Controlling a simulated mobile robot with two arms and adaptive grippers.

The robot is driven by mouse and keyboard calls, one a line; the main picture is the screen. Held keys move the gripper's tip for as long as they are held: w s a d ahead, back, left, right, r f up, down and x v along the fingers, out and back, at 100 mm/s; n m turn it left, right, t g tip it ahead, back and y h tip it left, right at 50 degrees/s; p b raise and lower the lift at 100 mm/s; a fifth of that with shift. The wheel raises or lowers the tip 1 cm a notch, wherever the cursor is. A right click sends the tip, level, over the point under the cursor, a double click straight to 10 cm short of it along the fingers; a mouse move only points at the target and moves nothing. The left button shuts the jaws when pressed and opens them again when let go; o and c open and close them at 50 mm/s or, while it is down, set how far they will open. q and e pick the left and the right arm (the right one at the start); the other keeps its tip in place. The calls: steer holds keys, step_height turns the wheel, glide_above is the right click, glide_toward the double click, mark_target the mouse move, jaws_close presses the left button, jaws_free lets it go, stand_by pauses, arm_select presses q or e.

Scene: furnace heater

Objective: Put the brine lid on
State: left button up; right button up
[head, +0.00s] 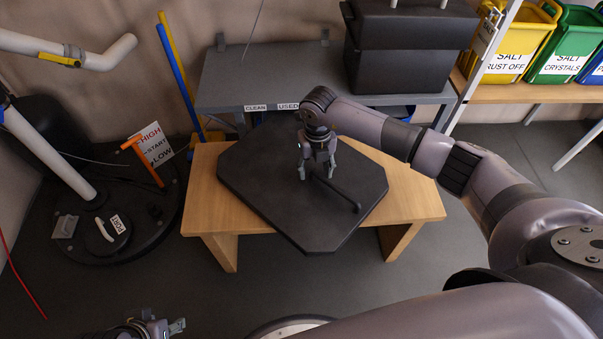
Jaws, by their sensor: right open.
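A dark, flat lid (255,190) with cut corners lies on a low wooden table (205,215) in the middle of the head view. I take it to be the brine lid. A thin dark bar handle (345,198) runs across its top. My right gripper (317,174) points down over the lid, with its fingers open at the far end of the handle. I cannot tell whether the fingers straddle or touch the handle. My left gripper (172,328) shows only in part at the bottom edge, and its jaws are unclear.
A grey bench (225,85) behind carries a large black box (405,65). Salt bins, yellow (510,45) and green (565,48), stand at the right. A round black base (90,235) with an orange lever (147,165) is at the left. Floor in front of the table is clear.

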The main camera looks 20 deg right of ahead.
steer(key=shift+f, duration=0.7)
steer(key=shift+c, duration=0.2)
jaws_close()
steer(key=shift+w+r, duration=0.1)
stand_by(0.4)
